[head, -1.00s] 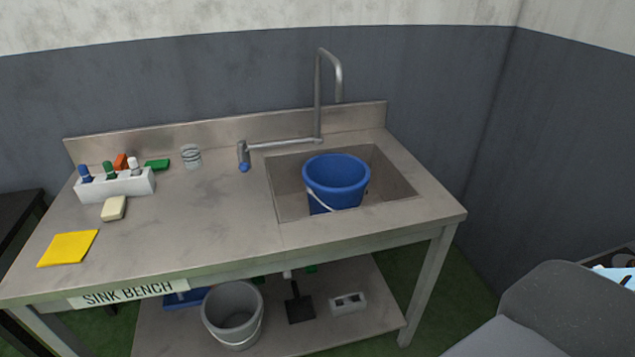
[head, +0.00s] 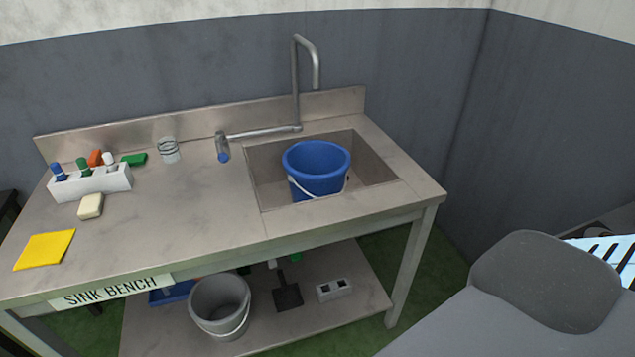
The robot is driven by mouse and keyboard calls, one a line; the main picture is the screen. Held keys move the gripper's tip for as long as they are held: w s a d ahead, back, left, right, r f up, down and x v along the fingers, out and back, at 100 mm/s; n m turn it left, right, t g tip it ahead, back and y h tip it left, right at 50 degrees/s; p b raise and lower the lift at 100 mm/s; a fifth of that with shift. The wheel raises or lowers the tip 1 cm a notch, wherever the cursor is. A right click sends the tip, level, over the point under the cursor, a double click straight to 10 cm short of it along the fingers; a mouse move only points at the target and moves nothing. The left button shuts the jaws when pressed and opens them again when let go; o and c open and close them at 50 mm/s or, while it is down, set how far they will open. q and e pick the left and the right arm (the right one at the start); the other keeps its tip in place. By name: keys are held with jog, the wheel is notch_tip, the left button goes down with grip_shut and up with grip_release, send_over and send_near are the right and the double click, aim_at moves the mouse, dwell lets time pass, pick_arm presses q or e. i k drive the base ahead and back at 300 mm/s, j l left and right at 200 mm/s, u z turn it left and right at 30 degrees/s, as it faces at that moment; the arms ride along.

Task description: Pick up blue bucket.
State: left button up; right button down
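The blue bucket (head: 316,172) stands upright in the sink basin (head: 262,189) on the right half of the sink bench (head: 205,215). Its pale handle hangs down over its front side. The bucket's lower part is in the basin, and its rim is near the level of the bench top. Neither gripper shows in the head view. Nothing is touching the bucket except the basin it stands in.
A tall tap (head: 296,85) with a side arm (head: 262,132) rises behind the basin. A white bottle caddy (head: 92,184), a sponge (head: 91,206), a yellow cloth (head: 45,249) and a jar (head: 168,150) are at left. A grey bucket (head: 219,304) is on the lower shelf.

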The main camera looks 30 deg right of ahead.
aim_at(316, 169)
jog(key=i+j, duration=0.3)
jog(key=i+j+z, duration=0.15)
jog(key=z, duration=0.15)
jog(key=i+z, duration=0.1)
jog(key=z, duration=1.2)
